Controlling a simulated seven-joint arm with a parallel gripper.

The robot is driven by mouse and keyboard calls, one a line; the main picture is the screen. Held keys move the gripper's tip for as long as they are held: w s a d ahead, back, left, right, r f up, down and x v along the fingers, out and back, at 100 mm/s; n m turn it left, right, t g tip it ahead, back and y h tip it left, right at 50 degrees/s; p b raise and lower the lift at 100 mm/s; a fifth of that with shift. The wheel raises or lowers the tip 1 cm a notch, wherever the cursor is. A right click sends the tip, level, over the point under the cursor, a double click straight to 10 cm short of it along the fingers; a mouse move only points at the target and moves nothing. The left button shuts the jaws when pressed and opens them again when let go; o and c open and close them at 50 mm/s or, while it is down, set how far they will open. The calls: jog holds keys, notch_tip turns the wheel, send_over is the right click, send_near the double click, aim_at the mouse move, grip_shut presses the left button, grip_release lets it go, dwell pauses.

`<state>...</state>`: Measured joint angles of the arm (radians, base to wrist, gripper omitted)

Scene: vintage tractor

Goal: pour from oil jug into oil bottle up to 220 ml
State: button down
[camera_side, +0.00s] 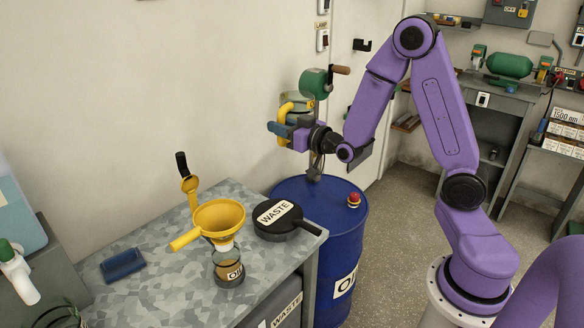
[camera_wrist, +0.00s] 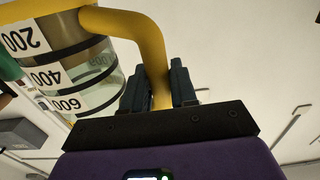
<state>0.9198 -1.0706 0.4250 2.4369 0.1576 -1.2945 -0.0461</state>
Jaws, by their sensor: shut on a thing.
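The oil jug (camera_side: 298,101) is a clear container with a yellow handle, held up above and behind the blue drum. It looks roughly upright in the side view. The wrist view shows its side (camera_wrist: 75,70) with 200, 400 and 600 marks; its liquid level is hard to tell. My gripper (camera_side: 282,131) is shut on the yellow handle, which passes between the dark fingers in the wrist view (camera_wrist: 156,85). The oil bottle (camera_side: 228,270) stands on the bench with brownish contents. A yellow funnel (camera_side: 220,217) sits in its mouth. The jug is apart from both, higher and to their right.
A black waste pan (camera_side: 268,231) sits at the bench's right edge, beside the blue drum (camera_side: 318,225) with a red button (camera_side: 354,199). A yellow tool with a black handle (camera_side: 189,184) rises behind the funnel. A blue block (camera_side: 123,264) lies on the left.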

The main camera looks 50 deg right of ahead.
aim_at(281, 108)
notch_tip(281, 108, up, 5)
jog(key=shift+r, duration=0.15)
jog(key=s+a+n+y, duration=0.2)
jog(key=a, duration=0.9)
jog(key=s+a+n+y, duration=0.1)
jog(key=s+a+y, duration=0.15)
jog(key=a, duration=0.85)
jog(key=s+a+n+g+y, duration=0.3)
jog(key=s+a+n+y, duration=0.15)
jog(key=s+a, duration=1.4)
notch_tip(281, 108, down, 16)
jog(key=w+m, duration=0.1)
jog(key=m, duration=0.1)
jog(key=shift+a, duration=0.15)
jog(key=shift+r, duration=0.1)
